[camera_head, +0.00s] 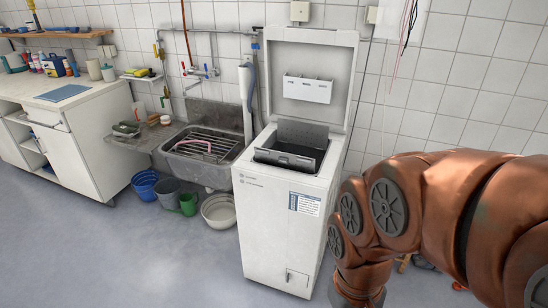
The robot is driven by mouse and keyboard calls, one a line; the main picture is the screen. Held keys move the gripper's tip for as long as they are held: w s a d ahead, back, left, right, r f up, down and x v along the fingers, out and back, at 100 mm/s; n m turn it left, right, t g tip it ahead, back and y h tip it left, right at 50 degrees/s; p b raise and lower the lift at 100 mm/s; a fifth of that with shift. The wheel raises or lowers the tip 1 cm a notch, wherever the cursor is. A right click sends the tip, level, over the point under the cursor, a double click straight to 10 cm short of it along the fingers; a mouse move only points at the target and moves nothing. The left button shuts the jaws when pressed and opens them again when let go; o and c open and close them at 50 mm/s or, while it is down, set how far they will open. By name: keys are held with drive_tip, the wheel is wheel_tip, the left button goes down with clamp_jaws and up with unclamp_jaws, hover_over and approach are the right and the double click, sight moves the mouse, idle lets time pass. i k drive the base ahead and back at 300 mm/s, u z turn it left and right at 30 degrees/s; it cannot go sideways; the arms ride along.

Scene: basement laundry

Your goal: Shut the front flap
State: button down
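A white top-loading washing machine (270,222) stands in the middle, its big lid (312,58) raised against the wall. In the opening on top, a dark grey perforated metal flap (303,133) stands up at the back. Another dark grey panel (285,160) lies lower at the front of the opening; its exact tilt is hard to tell. A small square cover (297,279) sits low on the machine's front face and looks flush or nearly so. My copper-coloured arm comes in from the right, beside the machine. My gripper is out of view.
A metal sink (197,150) with a rack stands left of the machine. Buckets (145,185) and a white basin (219,210) are on the floor below it. A white cabinet (75,140) is at far left. The floor in front is clear.

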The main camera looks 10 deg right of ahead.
sight(297, 163)
drive_tip(key=i, duration=0.55)
drive_tip(key=u, duration=1.3)
